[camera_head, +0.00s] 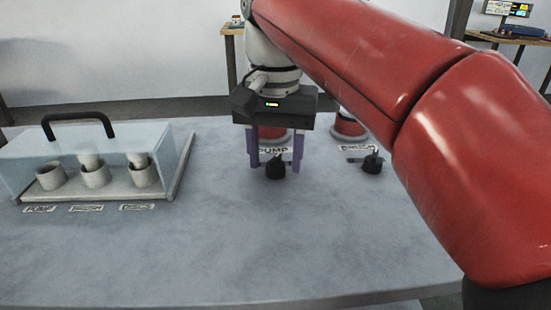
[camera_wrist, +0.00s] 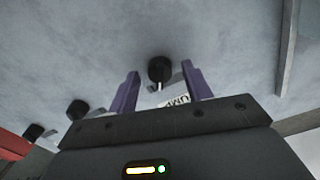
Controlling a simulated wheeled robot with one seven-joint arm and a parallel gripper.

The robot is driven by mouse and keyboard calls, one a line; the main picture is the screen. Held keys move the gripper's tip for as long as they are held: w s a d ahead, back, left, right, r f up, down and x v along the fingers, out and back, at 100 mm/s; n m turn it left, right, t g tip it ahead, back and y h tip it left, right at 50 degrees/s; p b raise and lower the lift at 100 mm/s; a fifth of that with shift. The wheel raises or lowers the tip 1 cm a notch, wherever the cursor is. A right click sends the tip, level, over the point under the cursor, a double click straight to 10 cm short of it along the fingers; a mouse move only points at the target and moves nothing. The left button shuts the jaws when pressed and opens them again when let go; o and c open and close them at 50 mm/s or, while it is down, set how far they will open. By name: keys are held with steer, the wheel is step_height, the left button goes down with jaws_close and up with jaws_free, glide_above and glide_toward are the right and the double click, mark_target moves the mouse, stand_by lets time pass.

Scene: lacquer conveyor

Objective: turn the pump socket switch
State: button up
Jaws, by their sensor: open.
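The pump switch is a black knob (camera_head: 275,169) on the grey table, in front of a white PUMP label (camera_head: 272,150). In the wrist view the knob (camera_wrist: 160,70) has a pale mark on its near side, and part of the label (camera_wrist: 177,101) shows below it. My gripper (camera_head: 276,166) points down over the switch with its two purple fingers open. In the wrist view my gripper (camera_wrist: 161,72) has one finger on each side of the knob, with gaps on both sides. It holds nothing. I cannot tell how far the fingertips are above the table.
A second black knob (camera_head: 372,163) with a label stands to the right; the wrist view shows two other knobs (camera_wrist: 77,109). A clear cover (camera_head: 30,158) with a black handle (camera_head: 78,117) encloses three cups at left. The front of the table (camera_head: 200,255) is clear.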

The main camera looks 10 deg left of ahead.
steer(key=shift+f, duration=0.2)
steer(key=shift+c, duration=0.3)
steer(key=c, duration=0.9)
